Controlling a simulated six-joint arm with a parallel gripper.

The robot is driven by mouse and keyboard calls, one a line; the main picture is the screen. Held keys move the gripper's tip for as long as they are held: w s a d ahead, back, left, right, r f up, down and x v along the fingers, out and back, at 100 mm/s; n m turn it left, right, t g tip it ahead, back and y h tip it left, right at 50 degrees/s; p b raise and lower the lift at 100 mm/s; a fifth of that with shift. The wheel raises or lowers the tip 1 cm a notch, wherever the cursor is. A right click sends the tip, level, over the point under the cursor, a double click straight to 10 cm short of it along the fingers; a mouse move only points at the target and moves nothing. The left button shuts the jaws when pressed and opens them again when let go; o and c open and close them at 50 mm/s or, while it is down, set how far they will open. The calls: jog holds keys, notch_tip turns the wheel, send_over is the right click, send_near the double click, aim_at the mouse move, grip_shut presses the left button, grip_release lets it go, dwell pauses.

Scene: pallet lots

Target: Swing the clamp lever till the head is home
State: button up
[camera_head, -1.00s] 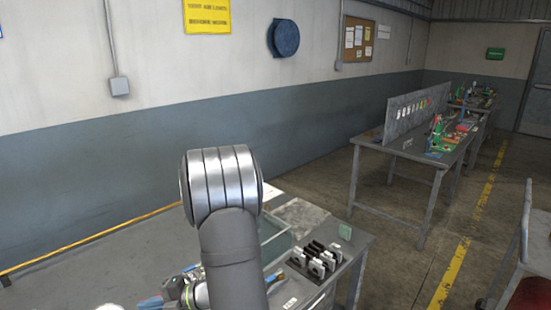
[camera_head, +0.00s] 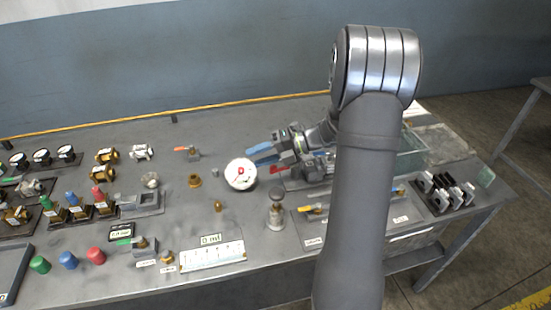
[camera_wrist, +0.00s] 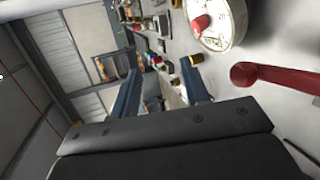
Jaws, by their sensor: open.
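The red lever (camera_head: 278,170) sticks out to the left of a grey clamp-like fitting on the bench in the head view. In the wrist view a red lever (camera_wrist: 275,76) with a rounded end shows at the right, beside the jaws and not between them. My gripper (camera_head: 258,152) has blue fingers and lies just behind the red lever in the head view. In the wrist view my gripper (camera_wrist: 160,65) shows its two blue fingers apart, with nothing held between them. My arm hides part of the fitting, and I cannot make out the clamp head or whether it is seated.
A white dial gauge (camera_head: 241,174) stands left of the lever. Several valves and coloured knobs crowd the bench's left side. A glassy bin (camera_head: 410,150) and a rack of dark-and-white parts (camera_head: 445,190) are at the right.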

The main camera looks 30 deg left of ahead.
jog(key=w+r+n+t+h, duration=0.5)
jog(key=w+r+n+h, duration=0.4)
jog(key=r+n+h, duration=0.4)
jog(key=shift+n, duration=0.7)
jog(key=x, duration=1.8)
jog(key=shift+s+a, duration=0.1)
jog(key=shift+a, duration=0.25)
grip_shut()
